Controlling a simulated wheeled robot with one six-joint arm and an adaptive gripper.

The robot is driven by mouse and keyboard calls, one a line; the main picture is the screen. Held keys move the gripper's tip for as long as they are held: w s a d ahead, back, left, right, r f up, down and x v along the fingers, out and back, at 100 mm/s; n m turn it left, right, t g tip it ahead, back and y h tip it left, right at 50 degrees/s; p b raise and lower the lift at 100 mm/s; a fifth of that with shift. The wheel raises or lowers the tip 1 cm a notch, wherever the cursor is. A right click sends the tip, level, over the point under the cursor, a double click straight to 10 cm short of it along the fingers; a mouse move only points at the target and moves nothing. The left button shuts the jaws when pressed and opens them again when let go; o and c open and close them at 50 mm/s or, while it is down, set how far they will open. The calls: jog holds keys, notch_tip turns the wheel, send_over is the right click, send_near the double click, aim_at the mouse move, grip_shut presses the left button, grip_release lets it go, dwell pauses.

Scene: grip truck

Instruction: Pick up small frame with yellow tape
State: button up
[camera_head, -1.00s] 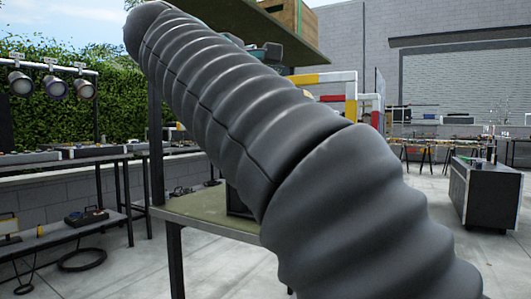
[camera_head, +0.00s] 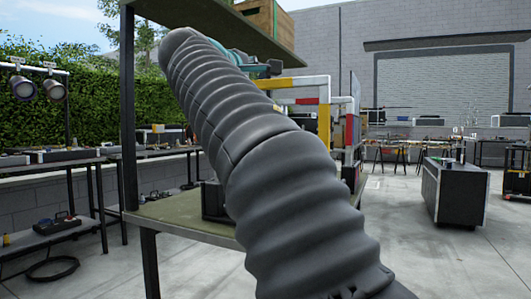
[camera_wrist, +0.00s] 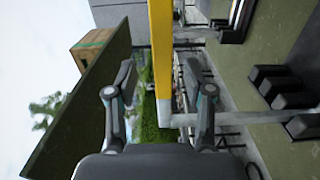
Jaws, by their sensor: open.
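The frame with yellow tape (camera_head: 324,124) is a pale tube frame beyond my arm in the head view, above the green lower shelf. In the wrist view, its yellow-taped bar (camera_wrist: 163,50) runs down to a bare grey corner (camera_wrist: 180,118). My gripper (camera_wrist: 160,76) is open, with one finger on each side of the bar in that picture. I cannot tell whether the bar lies between the fingers in depth. In the head view, my gripper (camera_head: 268,67) is partly hidden by my arm, close to the frame's upper left end.
A red-taped part (camera_head: 308,101) shows near the yellow tape. The upper shelf (camera_head: 250,32) carries a wooden crate (camera_head: 268,20) and overhangs my gripper. A black post (camera_head: 128,110) stands left. A black cabinet (camera_head: 455,190) stands right, with open floor before it.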

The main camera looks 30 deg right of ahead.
aim_at(265, 84)
jog(key=shift+x, duration=1.9)
jog(key=shift+s+d+f, duration=0.1)
jog(key=shift+f, duration=0.1)
grip_shut()
